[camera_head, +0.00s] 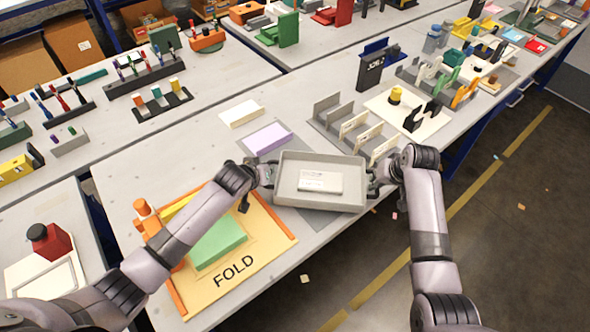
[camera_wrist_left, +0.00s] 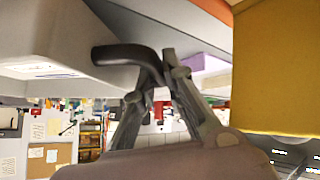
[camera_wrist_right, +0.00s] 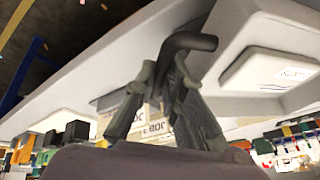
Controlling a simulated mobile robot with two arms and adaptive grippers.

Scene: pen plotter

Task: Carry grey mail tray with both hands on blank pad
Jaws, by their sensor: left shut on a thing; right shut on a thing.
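The grey mail tray (camera_head: 335,200) is in the middle of the head view, roughly level, with a white labelled packet (camera_head: 320,182) lying in it. My left gripper (camera_head: 266,173) is shut on the dark handle (camera_wrist_left: 125,54) at its left end. My right gripper (camera_head: 374,181) is shut on the dark handle (camera_wrist_right: 192,41) at its right end. A plain grey pad (camera_head: 293,143) shows behind the tray and partly under it, near the table's front edge. The tray hides part of this pad. I cannot tell whether the tray touches it.
A lilac block (camera_head: 268,138) lies on the grey pad's back part. The FOLD board (camera_head: 243,271) with a green block (camera_head: 216,242) is left of the tray. A grey slotted rack (camera_head: 352,128) stands close behind right. Floor lies beyond the front edge.

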